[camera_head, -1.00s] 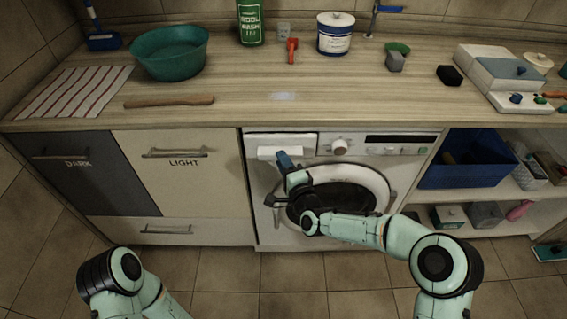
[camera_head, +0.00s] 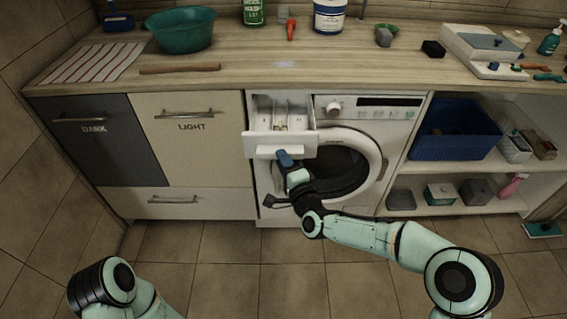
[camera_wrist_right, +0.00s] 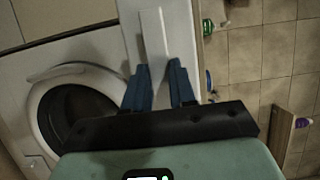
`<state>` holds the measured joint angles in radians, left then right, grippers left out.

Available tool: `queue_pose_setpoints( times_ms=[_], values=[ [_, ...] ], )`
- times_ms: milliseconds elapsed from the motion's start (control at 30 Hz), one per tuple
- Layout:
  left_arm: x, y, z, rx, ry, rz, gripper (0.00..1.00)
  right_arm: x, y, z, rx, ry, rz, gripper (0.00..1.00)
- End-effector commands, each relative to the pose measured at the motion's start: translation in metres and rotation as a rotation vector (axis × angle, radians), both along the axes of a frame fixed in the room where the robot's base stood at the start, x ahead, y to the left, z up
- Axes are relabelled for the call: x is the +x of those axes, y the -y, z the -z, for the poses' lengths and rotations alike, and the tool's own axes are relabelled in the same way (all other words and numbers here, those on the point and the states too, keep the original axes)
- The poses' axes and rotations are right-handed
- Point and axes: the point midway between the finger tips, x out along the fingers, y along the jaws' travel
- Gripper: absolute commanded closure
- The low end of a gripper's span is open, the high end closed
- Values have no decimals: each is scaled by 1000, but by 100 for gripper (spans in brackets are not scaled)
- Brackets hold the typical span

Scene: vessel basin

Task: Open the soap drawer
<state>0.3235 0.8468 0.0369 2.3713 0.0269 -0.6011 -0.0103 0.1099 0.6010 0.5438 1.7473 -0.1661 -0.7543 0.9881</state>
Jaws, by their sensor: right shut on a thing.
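The soap drawer (camera_head: 265,140) is at the top left of the washing machine (camera_head: 372,133). It is pulled out, and its inner compartments show from above. My right gripper (camera_head: 284,155) is at the drawer's white handle, with its blue fingertips at the front face. In the right wrist view the two blue fingers (camera_wrist_right: 159,75) are shut on the white handle (camera_wrist_right: 153,35). The left arm shows only at the bottom left in the head view, and its gripper is out of view.
The round washer door (camera_head: 345,165) is just below and right of the drawer. Cabinets with bar handles (camera_head: 190,150) stand to the left. A blue basket (camera_head: 452,140) sits on the right shelf. The tiled floor in front is clear.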

Motion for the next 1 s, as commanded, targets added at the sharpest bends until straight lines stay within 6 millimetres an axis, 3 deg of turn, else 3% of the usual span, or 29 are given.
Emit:
queue_pose_setpoints(
  times_ms=[33,533,567,600,1000],
  values=[
    [1,-1,1,2,4,-1,57,-1,1,8,-2,-18,-2,100],
    [3,-1,2,3,6,-2,57,-1,1,8,-2,-20,-2,100],
    [3,-1,2,3,6,-2,57,-1,1,9,-3,-19,-2,65],
    [2,-1,2,3,6,-2,57,-1,1,8,-2,-19,-2,53],
    [1,-1,0,2,4,-1,57,-5,3,2,-1,-5,0,53]
  ],
)
